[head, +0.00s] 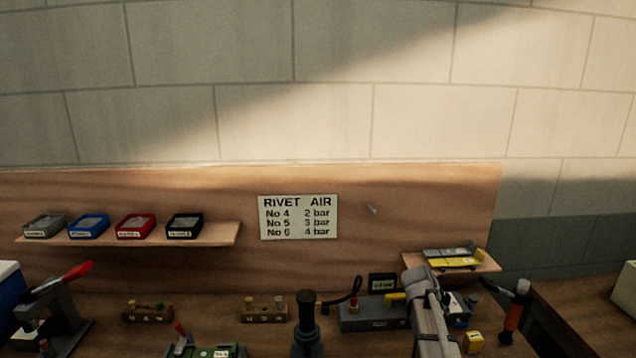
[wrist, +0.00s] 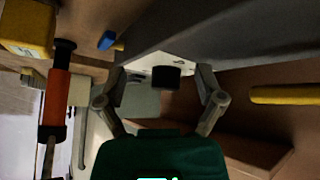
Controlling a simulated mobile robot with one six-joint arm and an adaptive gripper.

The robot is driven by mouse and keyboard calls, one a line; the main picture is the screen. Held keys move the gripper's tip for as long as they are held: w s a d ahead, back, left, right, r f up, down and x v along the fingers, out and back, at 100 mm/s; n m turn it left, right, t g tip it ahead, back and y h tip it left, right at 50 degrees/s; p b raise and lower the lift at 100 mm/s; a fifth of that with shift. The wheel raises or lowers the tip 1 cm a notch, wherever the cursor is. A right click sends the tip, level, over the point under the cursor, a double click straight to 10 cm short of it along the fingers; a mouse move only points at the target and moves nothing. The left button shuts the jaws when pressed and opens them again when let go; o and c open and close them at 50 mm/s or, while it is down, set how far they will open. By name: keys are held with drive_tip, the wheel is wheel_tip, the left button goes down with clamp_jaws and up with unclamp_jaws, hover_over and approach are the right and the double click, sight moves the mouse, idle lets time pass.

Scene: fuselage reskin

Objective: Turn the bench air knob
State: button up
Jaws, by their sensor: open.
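In the wrist view, a short black knob (wrist: 166,79) stands out from a white marked plate (wrist: 146,68) on a grey body. My gripper (wrist: 161,84) is open, with one finger on each side of the knob and a visible gap on both sides. I cannot tell how far the fingertips are from the plate in depth. In the head view, my grey arm (head: 432,318) reaches down over the right part of the bench and hides the knob. A grey bench unit (head: 372,318) with a small dark display (head: 382,283) is just left of my arm.
An orange-handled tool (head: 513,318) and a yellow box (head: 473,342) are right of my arm. A yellow bar (wrist: 285,95) is at the wrist view's right. A small shelf (head: 480,264) is behind; a rivet air sign (head: 299,217) and bin shelf (head: 225,235) are further left.

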drive_tip(key=s+a+f+n+g+y, duration=0.1)
drive_tip(key=s+a+n+y, duration=0.1)
drive_tip(key=s+a, duration=0.4)
drive_tip(key=s+a+f+n+g+y, duration=0.1)
drive_tip(key=s+a+f+n+y, duration=0.1)
drive_tip(key=s+a+n, duration=0.2)
drive_tip(key=s+a+f+n+g+y+b, duration=0.1)
drive_tip(key=s+a+n+y, duration=0.1)
drive_tip(key=s+a, duration=0.6)
drive_tip(key=shift+s+f+n+g, duration=0.15)
drive_tip(key=shift+s+n+g, duration=0.3)
drive_tip(key=shift+s, duration=1.15)
drive_tip(key=shift+s+a+n, duration=0.25)
drive_tip(key=shift+s+a, duration=0.05)
drive_tip(key=shift+s, duration=0.05)
